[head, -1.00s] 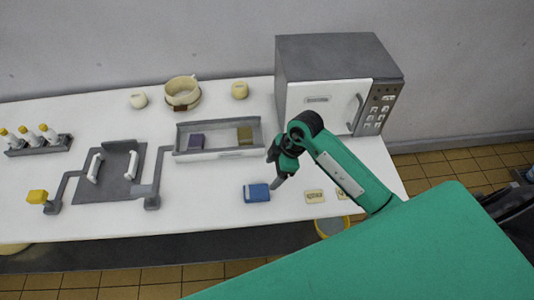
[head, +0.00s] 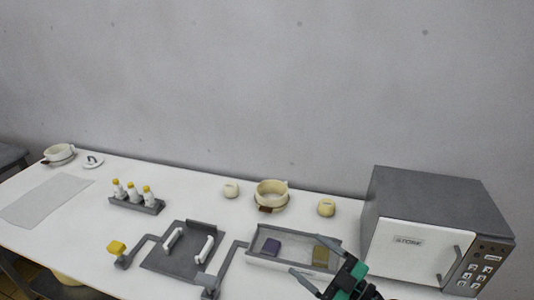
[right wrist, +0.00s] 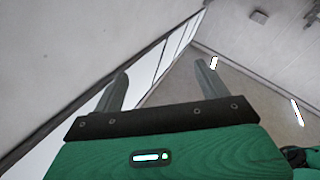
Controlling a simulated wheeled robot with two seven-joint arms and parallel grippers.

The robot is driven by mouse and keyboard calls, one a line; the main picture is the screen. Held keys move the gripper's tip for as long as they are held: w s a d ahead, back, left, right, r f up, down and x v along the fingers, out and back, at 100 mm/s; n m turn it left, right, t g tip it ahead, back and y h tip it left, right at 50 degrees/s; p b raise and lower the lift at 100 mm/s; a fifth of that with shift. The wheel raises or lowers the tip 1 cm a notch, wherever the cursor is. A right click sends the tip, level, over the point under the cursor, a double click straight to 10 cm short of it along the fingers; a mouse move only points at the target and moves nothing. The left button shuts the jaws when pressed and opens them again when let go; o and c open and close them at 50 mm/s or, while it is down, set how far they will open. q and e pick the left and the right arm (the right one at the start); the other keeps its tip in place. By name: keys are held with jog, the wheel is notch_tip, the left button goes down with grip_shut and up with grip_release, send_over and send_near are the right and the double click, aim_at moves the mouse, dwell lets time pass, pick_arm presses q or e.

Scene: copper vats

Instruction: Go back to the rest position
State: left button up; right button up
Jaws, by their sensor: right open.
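My right gripper (head: 312,262) is at the bottom of the head view, in front of the grey tray and left of the microwave. Its two dark fingers are spread apart with nothing between them. In the right wrist view the same open fingers (right wrist: 161,92) point up toward walls and ceiling lights, and no object is near them. My left gripper is not in view.
The microwave (head: 411,252) stands at right, shut. A bottle rack (head: 136,204), a grey fixture (head: 183,260) and a cream pot (head: 271,194) stand on the white table.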

jog(key=d+r+m+t+h, duration=0.2)
jog(key=d+m+t+h, duration=0.6)
jog(key=d+m+h, duration=0.25)
jog(key=s+d+f+m+g+h, duration=0.4)
jog(key=d+f+m+g+h, duration=0.2)
jog(key=f+h, duration=0.25)
jog(key=s+a+f+n+g+y, duration=0.2)
jog(key=s+f+g, duration=0.4)
jog(key=s, duration=0.3)
jog(key=s+a+f+n+g+y, duration=0.2)
jog(key=s+f+g, duration=0.35)
jog(key=s, duration=0.35)
notch_tip(320, 180, down, 32)
jog(key=g, duration=0.1)
jog(key=s+d+f, duration=0.1)
jog(key=s+f, duration=0.8)
jog(key=s, duration=0.1)
jog(key=s+d+f+g, duration=0.1)
jog(key=s+d+f, duration=0.1)
jog(key=s+f, duration=0.8)
jog(key=shift+d+f, duration=0.25)
jog(key=shift+f, duration=0.05)
